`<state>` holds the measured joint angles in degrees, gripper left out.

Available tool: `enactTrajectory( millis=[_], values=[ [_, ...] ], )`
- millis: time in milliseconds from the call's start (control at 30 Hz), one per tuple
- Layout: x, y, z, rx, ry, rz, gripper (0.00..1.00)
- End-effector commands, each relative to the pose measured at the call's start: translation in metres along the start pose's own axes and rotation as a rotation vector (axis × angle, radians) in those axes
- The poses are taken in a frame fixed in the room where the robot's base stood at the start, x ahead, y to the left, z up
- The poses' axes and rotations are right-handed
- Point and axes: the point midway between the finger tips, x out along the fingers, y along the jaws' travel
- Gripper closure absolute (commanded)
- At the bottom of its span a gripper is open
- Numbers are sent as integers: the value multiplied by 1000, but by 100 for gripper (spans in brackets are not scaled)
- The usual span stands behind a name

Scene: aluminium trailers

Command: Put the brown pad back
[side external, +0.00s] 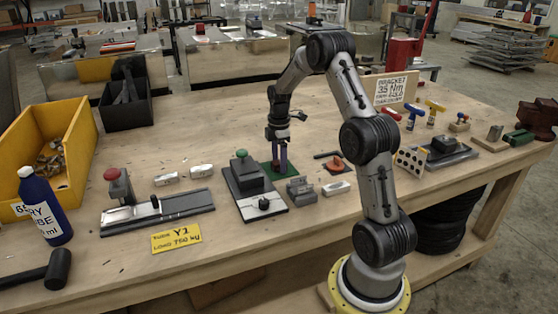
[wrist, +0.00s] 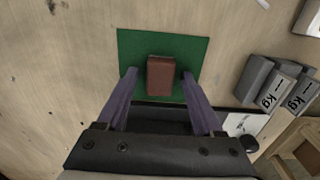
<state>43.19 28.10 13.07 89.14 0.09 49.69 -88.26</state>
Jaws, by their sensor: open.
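The brown pad (wrist: 161,77) is a small reddish-brown block lying on a green mat (wrist: 130,42) in the wrist view. My gripper (wrist: 159,74) is open, with one purple finger on each side of the pad and a visible gap on both sides. In the side view my gripper (side external: 277,148) points down over the green mat (side external: 293,170). Whether the fingertips are level with the pad is hard to tell.
A dark fixture with a green knob (side external: 243,172) stands just left of the mat. Grey weight blocks (side external: 300,189) marked kg sit in front right; they show in the wrist view (wrist: 272,87). A red-orange part (side external: 335,164) lies to the right. Bare wood lies behind the mat.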

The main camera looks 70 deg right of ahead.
Motion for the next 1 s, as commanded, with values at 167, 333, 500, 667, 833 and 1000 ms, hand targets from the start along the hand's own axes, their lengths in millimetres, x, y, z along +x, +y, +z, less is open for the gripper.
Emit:
enactTrajectory(
  millis=[167, 333, 500, 667, 833, 1000],
  values=[
    [-7, 0, 0, 0, 0, 2, 31],
    [-34, 1, 0, 0, 0, 6, 31],
    [-70, 1, 0, 0, 0, 5, 31],
    [-99, 1, 0, 0, 0, 4, 31],
    [-118, 1, 0, 0, 0, 3, 31],
    [-134, -10, -12, 19, 1, 18, 31]
  ],
)
